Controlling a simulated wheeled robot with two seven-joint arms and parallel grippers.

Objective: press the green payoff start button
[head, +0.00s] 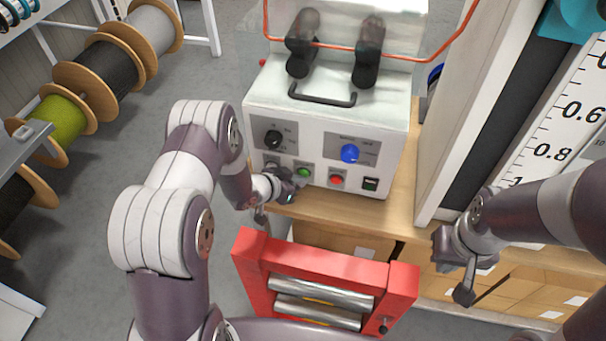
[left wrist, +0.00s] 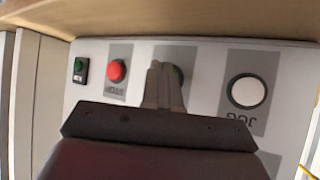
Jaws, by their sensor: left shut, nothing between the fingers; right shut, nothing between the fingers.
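The green button (head: 303,172) is on the lower front of a white control box (head: 315,125). My left gripper (head: 288,182) is shut and empty, just left of and below this button in the head view. In the left wrist view its closed fingers (left wrist: 163,85) point at the panel and hide most of the green button (left wrist: 179,74), of which a dark green edge shows. I cannot tell whether the fingertips touch it. My right gripper (head: 464,290) is shut and empty, low at the right, away from the box.
The red button (head: 337,180) is right of the green one, with a dark rocker switch (head: 370,184) beyond it. A white JOG button (left wrist: 247,91) is on its other side. A blue knob (head: 350,153) sits above. A red roller frame (head: 322,262) stands in front; cable reels (head: 107,80) are at left.

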